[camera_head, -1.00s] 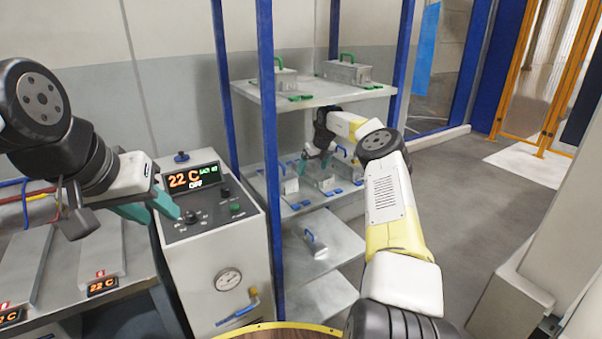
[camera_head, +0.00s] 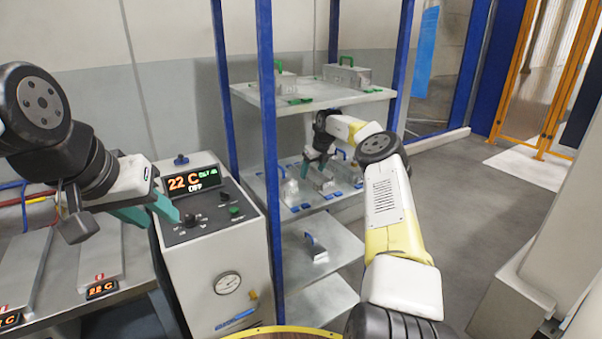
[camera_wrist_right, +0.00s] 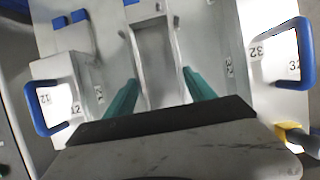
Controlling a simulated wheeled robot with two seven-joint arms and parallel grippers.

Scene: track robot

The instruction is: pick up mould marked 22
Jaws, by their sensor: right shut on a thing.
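My right gripper (camera_wrist_right: 163,95) reaches onto the middle shelf of the rack. In the right wrist view its two teal fingers stand on either side of a grey metal mould (camera_wrist_right: 157,60) between two others, and it is shut on that mould. I cannot read a number on the held mould, and its near part is hidden by the gripper. The right-hand mould with a blue handle (camera_wrist_right: 292,60) is marked 32. My left gripper (camera_head: 150,213) is open and empty beside the control panel.
The rack has blue posts (camera_head: 266,130). Its upper shelf (camera_head: 320,95) bears green-handled moulds close above my right forearm. A lone mould (camera_head: 315,247) lies on a lower shelf. A control cabinet (camera_head: 200,270) stands left of the rack, its display (camera_head: 192,181) reading 22 C, OFF.

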